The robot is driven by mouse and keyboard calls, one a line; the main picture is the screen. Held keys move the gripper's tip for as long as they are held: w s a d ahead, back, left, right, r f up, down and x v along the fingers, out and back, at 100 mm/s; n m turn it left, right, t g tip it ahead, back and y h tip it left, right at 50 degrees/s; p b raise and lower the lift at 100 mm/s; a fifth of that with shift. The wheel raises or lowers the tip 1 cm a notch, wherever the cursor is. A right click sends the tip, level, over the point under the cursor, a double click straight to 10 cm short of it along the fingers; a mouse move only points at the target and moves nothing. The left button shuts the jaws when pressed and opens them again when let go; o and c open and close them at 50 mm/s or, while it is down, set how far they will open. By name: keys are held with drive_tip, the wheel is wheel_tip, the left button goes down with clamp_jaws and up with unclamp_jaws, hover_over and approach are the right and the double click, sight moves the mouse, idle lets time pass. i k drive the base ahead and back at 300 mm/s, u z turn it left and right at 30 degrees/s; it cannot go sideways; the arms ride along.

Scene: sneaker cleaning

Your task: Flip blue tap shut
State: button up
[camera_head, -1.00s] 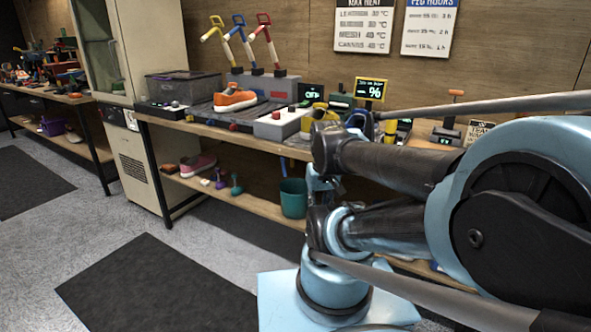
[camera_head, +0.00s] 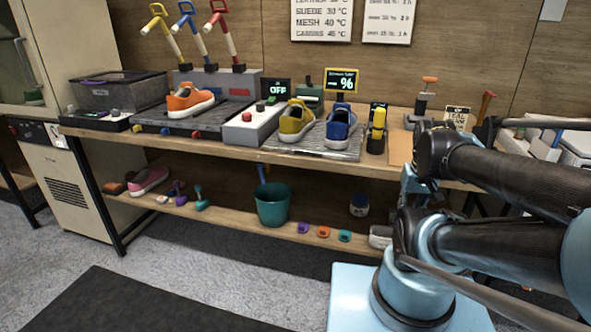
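The blue tap (camera_head: 193,27) is the middle one of three slanted taps on a grey block at the back of the workbench, left of centre. It has a blue loop handle at its upper left end and a white lower section. The yellow tap (camera_head: 165,29) is to its left and the red tap (camera_head: 220,22) to its right. All three lean to the upper left at a similar angle. My arm fills the right side, well apart from the taps. I cannot make out my gripper's fingers in this view.
An orange sneaker (camera_head: 190,100) lies on a tray in front of the taps. A grey bin (camera_head: 118,92) stands left of them. Yellow and blue sneakers (camera_head: 341,126) sit on a mat to the right. A teal bucket (camera_head: 272,205) stands on the lower shelf. The floor at left front is clear.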

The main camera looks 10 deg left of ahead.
sight(260, 165)
drive_tip(key=z, duration=1.55)
drive_tip(key=k, duration=1.55)
drive_tip(key=u, duration=1.85)
drive_tip(key=i, duration=1.05)
